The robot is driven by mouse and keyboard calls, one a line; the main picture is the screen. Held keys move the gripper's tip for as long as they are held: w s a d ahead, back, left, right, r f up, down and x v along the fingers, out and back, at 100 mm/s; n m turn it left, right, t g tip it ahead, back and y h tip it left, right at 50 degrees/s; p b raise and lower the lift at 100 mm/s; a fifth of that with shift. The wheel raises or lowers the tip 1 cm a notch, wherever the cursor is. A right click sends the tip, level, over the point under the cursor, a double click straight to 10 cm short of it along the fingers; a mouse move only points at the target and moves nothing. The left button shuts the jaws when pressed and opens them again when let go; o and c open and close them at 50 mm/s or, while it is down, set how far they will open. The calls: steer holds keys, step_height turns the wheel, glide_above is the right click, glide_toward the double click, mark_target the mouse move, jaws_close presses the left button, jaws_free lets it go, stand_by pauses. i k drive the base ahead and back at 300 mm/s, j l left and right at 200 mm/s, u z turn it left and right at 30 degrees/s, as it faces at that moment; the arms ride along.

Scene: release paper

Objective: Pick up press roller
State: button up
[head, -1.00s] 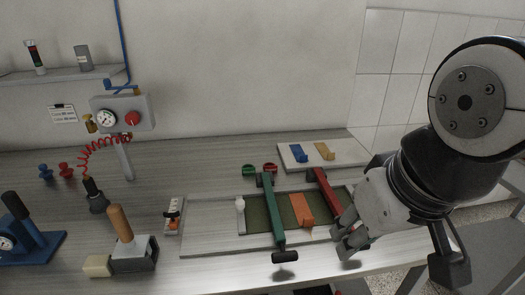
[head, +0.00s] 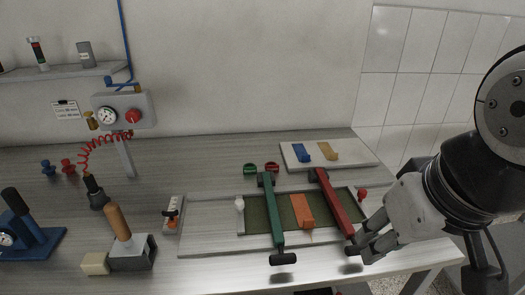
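A tool with an upright wooden handle (head: 118,222) on a grey block (head: 134,253) stands at the front left of the bench; it may be the press roller, but I cannot tell for certain. My gripper (head: 360,252) is far to its right, near the front end of a red bar (head: 333,202). The fingers point down and left and look apart, with nothing clearly held between them. The near end of the red bar is partly hidden by the fingers.
A grey plate (head: 205,240) carries a green bar (head: 274,212) with a black handle and an orange block (head: 302,211). A pale block (head: 95,263), a blue tool (head: 38,243) and a gauge post (head: 125,160) stand left. The front middle-left bench is clear.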

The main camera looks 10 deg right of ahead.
mark_target(126, 244)
steer(key=j, duration=0.55)
steer(key=j+u, duration=0.15)
steer(key=j, duration=0.45)
steer(key=i+j, duration=0.1)
steer(key=j, duration=0.45)
steer(key=j+u, duration=0.15)
steer(key=j, duration=0.4)
steer(key=i+j, duration=0.1)
steer(key=j, duration=0.5)
steer(key=j+u, duration=0.15)
steer(key=j, duration=0.4)
steer(key=i, duration=0.05)
